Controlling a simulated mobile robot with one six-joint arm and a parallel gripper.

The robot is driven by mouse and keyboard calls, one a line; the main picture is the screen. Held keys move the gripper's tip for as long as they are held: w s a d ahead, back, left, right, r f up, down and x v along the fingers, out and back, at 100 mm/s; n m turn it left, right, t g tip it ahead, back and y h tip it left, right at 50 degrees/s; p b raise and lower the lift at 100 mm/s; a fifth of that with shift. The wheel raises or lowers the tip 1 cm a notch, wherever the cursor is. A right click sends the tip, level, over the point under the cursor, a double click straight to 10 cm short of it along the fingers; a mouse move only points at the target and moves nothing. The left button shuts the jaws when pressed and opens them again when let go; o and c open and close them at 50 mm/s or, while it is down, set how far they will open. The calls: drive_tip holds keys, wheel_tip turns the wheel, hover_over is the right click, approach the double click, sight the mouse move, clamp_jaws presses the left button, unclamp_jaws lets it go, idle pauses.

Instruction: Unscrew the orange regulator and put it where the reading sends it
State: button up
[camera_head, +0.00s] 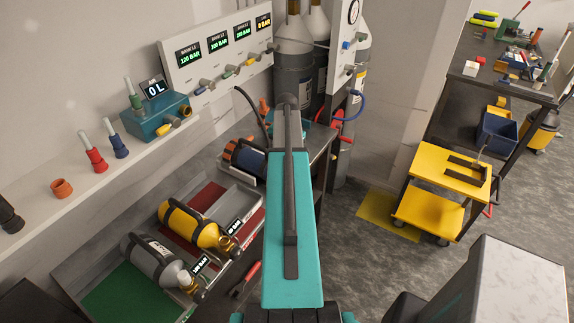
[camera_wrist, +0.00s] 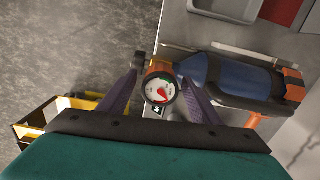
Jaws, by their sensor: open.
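A dark blue cylinder (camera_wrist: 240,80) with orange end bands lies on its side on the bench in the wrist view. An orange regulator (camera_wrist: 158,68) with a round white gauge (camera_wrist: 160,89) sits at its left end. The gauge has red and green on its face; I cannot read its value. My gripper (camera_wrist: 162,74) is open, one finger on each side of the regulator; I cannot tell whether they touch it. In the head view the blue cylinder (camera_head: 243,158) shows left of my arm, and my arm hides the regulator and gripper.
A yellow cylinder (camera_head: 190,225) and a grey cylinder (camera_head: 150,262) lie on the bench near red and green mats. A wall panel (camera_head: 215,58) shows several bank pressures. The shelf holds a teal box (camera_head: 155,120). A yellow cart (camera_head: 440,190) stands right on open floor.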

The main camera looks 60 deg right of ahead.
drive_tip(key=m, duration=0.5)
drive_tip(key=shift+m, duration=2.5)
drive_tip(key=shift+c, duration=0.2)
drive_tip(key=c, duration=1.2)
drive_tip(key=shift+o, duration=0.2)
drive_tip(key=shift+n, duration=0.3)
